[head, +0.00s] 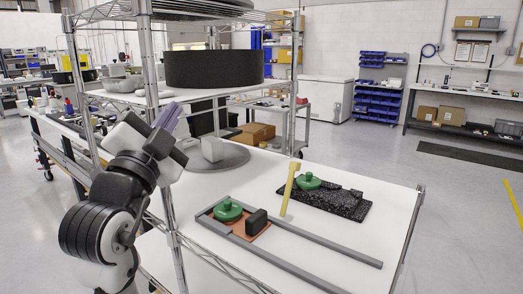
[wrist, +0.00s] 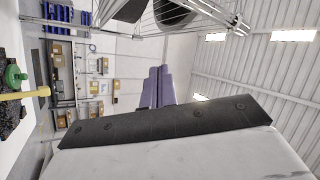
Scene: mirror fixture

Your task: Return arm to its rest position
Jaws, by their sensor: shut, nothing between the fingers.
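My gripper (head: 170,114) has purple fingers and is raised at the left in the head view, above the level of the white table top and close to the wire shelf rack. In the wrist view my gripper (wrist: 160,70) shows its two purple fingers pressed together with nothing between them. My arm is bent, with its dark and white links at the lower left of the head view. The gripper is well apart from the fixture parts on the table.
A metal rack post (head: 150,70) stands close to my gripper. The white table (head: 370,220) carries a grey rail frame (head: 325,243), a green knob (head: 227,211), a second green knob (head: 308,181) on a black speckled plate (head: 328,203), and an upright yellow bar (head: 289,190).

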